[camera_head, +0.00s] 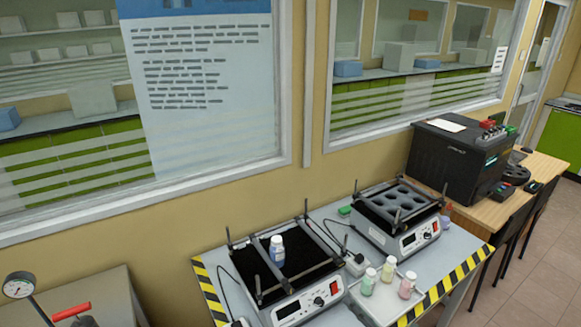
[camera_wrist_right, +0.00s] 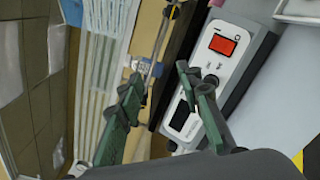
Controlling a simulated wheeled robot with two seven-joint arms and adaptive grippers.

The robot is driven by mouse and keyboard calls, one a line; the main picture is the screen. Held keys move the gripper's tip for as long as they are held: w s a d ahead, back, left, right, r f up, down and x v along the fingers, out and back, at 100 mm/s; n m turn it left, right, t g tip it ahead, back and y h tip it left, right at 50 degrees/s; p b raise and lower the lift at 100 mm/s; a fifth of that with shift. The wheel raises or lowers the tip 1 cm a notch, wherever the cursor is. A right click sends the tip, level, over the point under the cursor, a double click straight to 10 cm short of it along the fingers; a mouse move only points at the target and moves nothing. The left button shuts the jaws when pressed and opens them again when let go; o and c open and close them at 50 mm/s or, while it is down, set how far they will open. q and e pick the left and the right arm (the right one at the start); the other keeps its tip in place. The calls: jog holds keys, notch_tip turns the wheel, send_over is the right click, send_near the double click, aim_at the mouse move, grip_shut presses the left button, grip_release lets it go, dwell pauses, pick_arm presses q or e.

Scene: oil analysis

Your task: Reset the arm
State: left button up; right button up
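My right gripper (camera_wrist_right: 158,88) shows in the right wrist view, with its two dark green fingers spread apart and nothing held between them. Past the fingertips is the front panel of a shaker (camera_wrist_right: 205,75) with a red switch. I cannot make out the right gripper clearly in the head view. My left gripper is in neither view. In the head view, a white bottle with a blue label (camera_head: 277,251) stands upright on the black platform of the left shaker (camera_head: 308,302).
A second shaker (camera_head: 405,235) with a round-holed rack stands behind right. A black machine (camera_head: 455,160) sits on a wooden table. A gauge (camera_head: 19,285) is at lower left.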

jog(key=s+d+r+m+t+h, duration=0.1)
jog(key=s+d+m+t+h, duration=0.15)
jog(key=d+m+h, duration=0.4)
jog(key=s+d+r+m+t+h, duration=0.1)
jog(key=s+d+m+h, duration=0.25)
jog(key=d+m, duration=0.5)
jog(key=s+d+f+m+g+h, duration=0.5)
jog(key=s+d+f+m+g, duration=0.1)
jog(key=s+d+f+m, duration=0.4)
jog(key=s+a+f+m+g+y, duration=0.25)
jog(key=s+a+f+g, duration=0.25)
jog(key=s+f, duration=0.5)
jog(key=s+a+f+m+g+y, duration=0.2)
jog(key=s+a+f+m+g, duration=0.25)
jog(key=s, duration=0.95)
jog(key=s+f+n+g, duration=0.2)
jog(key=s+f, duration=0.1)
jog(key=f, duration=2.6)
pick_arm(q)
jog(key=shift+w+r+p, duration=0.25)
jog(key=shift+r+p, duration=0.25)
pick_arm(e)
jog(key=s+f+g+y, duration=0.1)
jog(key=s+f, duration=1.6)
jog(key=s, duration=0.3)
jog(key=shift+s+a, duration=0.25)
jog(key=shift+a, duration=0.2)
